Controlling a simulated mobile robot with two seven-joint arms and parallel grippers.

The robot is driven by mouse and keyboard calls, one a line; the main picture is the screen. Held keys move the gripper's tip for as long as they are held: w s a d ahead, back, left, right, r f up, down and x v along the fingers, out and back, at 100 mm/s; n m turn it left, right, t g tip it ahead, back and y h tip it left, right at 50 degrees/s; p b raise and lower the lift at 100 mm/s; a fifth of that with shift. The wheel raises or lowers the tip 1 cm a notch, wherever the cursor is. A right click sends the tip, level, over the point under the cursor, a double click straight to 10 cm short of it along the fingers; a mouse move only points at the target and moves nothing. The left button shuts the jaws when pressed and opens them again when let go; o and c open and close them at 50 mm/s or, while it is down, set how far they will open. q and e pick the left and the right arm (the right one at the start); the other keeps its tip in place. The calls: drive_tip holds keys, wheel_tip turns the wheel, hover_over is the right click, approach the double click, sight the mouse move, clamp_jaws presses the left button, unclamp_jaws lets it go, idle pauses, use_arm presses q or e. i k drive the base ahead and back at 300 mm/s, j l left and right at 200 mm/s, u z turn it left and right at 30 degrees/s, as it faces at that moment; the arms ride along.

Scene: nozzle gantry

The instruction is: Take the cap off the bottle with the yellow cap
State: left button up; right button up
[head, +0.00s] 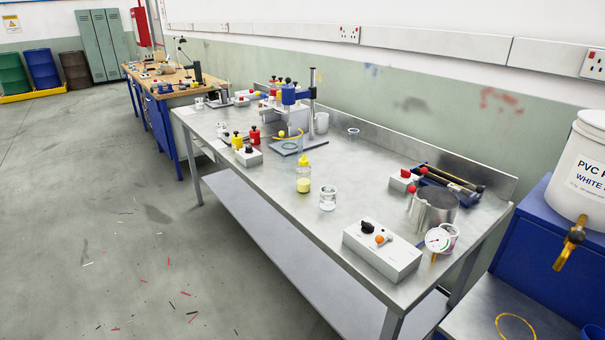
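The bottle with the yellow cap (303,174) stands upright near the front edge of the steel bench (262,190). Its body is clear with pale yellow contents. The yellow cap (304,160) sits on top of it and has a narrow tip pointing up. Neither of my grippers shows in the head view.
A clear glass jar (328,198) stands just right of the bottle. Bench space behind the jar is clear.

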sight(304, 173)
drive_tip(key=i+j+z, duration=0.1)
drive_tip(key=i+j, duration=0.15)
drive_tip(key=i+j+z, duration=0.1)
drive_tip(key=j, duration=0.35)
drive_tip(key=i+j+z, duration=0.1)
drive_tip(key=i+j, duration=0.2)
drive_tip(key=i+j+z, duration=0.15)
drive_tip(key=j, duration=0.35)
